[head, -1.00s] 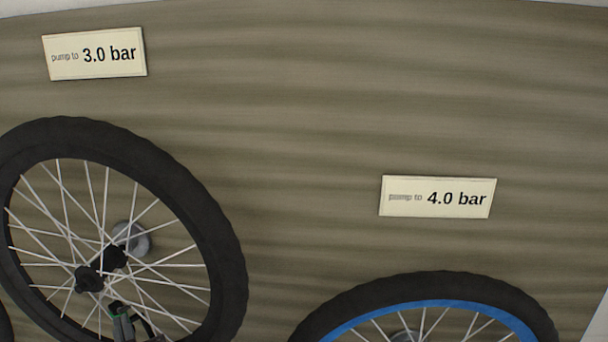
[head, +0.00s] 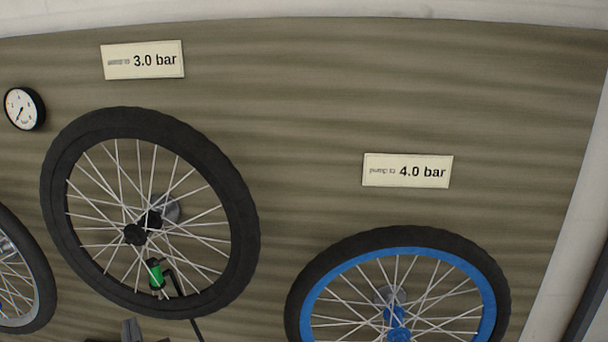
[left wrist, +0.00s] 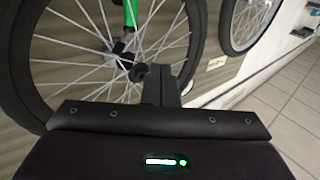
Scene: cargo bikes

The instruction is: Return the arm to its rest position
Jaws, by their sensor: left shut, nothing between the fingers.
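My left gripper (head: 131,328) shows at the bottom edge of the head view, below the black-rimmed wheel (head: 247,240). It is shut and empty. In the left wrist view the closed fingers (left wrist: 161,86) point toward the spokes of a wheel (left wrist: 20,75). A green and black fitting (head: 155,273) sits at the lower inner rim of the black-rimmed wheel, with a dark hose running down from it. The gripper is apart from it. A green part (left wrist: 130,12) also shows in the left wrist view. My right gripper is in neither view.
A blue-rimmed wheel (head: 305,300) hangs lower right, and another wheel (head: 48,300) is cut off at left. Signs read 3.0 bar (head: 143,60) and 4.0 bar (head: 408,171). A round gauge (head: 24,109) is at far left. Tiled floor (left wrist: 285,110) shows at right.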

